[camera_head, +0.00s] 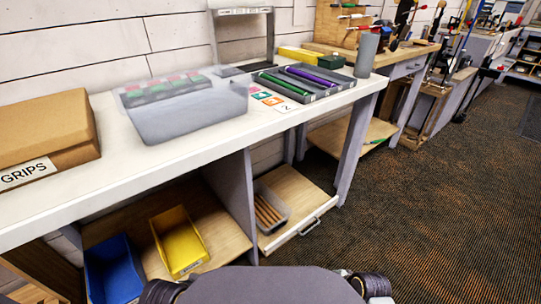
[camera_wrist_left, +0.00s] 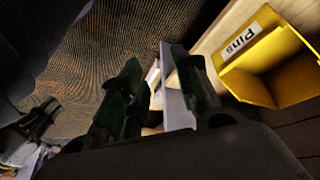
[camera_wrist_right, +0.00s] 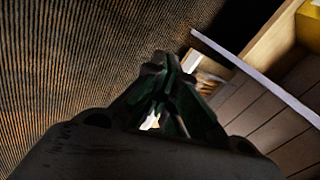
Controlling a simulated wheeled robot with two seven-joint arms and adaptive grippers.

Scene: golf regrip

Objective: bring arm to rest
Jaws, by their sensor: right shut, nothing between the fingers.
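My left gripper (camera_wrist_left: 158,78) shows in the left wrist view with its two dark fingers apart and nothing between them. It hangs low, by the shelf under the bench. My right gripper (camera_wrist_right: 165,65) shows in the right wrist view with its fingertips together and nothing held. It is also low, with carpet and the lower shelf behind it. Neither gripper shows in the head view. On the workbench (camera_head: 100,199), a green grip (camera_head: 284,84) and a purple grip (camera_head: 310,75) lie in dark trays near the back right.
A translucent bin (camera_head: 185,112) and a cardboard GRIPS box (camera_head: 45,140) stand on the bench. Below are a blue bin (camera_head: 113,272), a yellow bin (camera_head: 178,240) and an open drawer (camera_head: 300,214) holding a small tray. The carpet (camera_head: 430,220) at right is clear.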

